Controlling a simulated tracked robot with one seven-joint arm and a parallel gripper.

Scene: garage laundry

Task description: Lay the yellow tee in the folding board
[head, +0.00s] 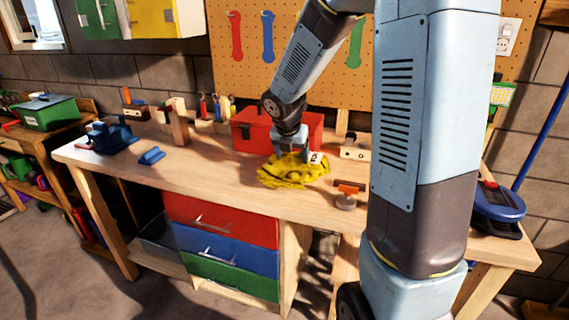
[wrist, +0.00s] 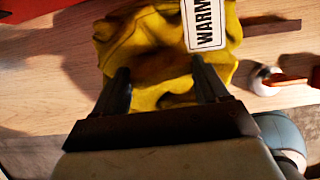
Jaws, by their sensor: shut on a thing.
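The yellow tee (head: 285,178) lies crumpled in a heap on the wooden workbench, in front of the red toolbox. It also shows in the wrist view (wrist: 150,50), bunched up beneath and between my fingers. My gripper (head: 290,154) points down into the heap and is shut on the tee. In the wrist view my gripper (wrist: 164,78) has its fingers apart with yellow cloth between them. I cannot make out a folding board in either view.
The red toolbox (head: 255,130) stands close behind the tee. A small orange-handled tool (head: 347,197) lies to its right, and a wooden block (head: 354,152) stands behind that. Blue items (head: 112,138) are at the bench's left. The bench top (head: 215,175) left of the tee is clear.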

